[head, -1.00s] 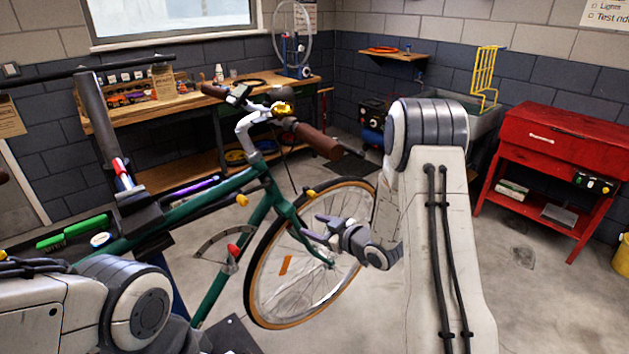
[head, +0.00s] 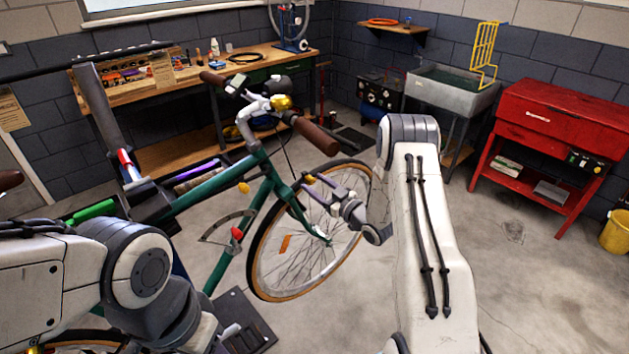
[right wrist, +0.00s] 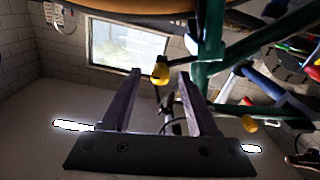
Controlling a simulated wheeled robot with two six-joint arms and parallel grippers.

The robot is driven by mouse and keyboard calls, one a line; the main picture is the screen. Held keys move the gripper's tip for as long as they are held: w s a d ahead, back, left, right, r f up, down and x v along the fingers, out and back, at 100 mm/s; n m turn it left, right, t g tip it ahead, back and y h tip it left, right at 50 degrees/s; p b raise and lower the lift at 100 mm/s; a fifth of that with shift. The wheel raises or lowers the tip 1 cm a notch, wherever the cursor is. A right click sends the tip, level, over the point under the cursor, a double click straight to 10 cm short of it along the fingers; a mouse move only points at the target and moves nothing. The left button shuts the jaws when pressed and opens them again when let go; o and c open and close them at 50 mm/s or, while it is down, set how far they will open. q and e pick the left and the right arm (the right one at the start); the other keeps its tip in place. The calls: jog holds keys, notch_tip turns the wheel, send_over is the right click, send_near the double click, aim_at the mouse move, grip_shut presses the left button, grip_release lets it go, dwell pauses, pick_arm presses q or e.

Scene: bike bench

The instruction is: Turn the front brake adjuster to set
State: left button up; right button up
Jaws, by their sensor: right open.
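The green bike (head: 220,187) is clamped in a stand. A small yellow adjuster (head: 309,180) sits by the fork above the front wheel (head: 283,265). My right gripper (head: 322,190) is beside it, open, with its purple-grey fingers pointing toward it. In the right wrist view, a yellow knob (right wrist: 160,73) shows in the gap between the two spread fingertips (right wrist: 159,76), and neither finger visibly touches it. How deep it lies between them I cannot tell. My left arm shows at the lower left of the head view; its gripper does not.
A second yellow knob (head: 244,187) is on the frame, and a red one (head: 237,233) is lower down. The handlebar with its brown grip (head: 316,136) is above my right gripper. A workbench (head: 190,80) and a red cabinet (head: 565,125) stand behind.

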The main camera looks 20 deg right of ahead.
jog(key=shift+w+a, duration=0.15)
jog(key=shift+w, duration=0.3)
grip_shut()
jog(key=n+b, duration=0.2)
jog(key=b, duration=0.1)
jog(key=shift+f, duration=0.1)
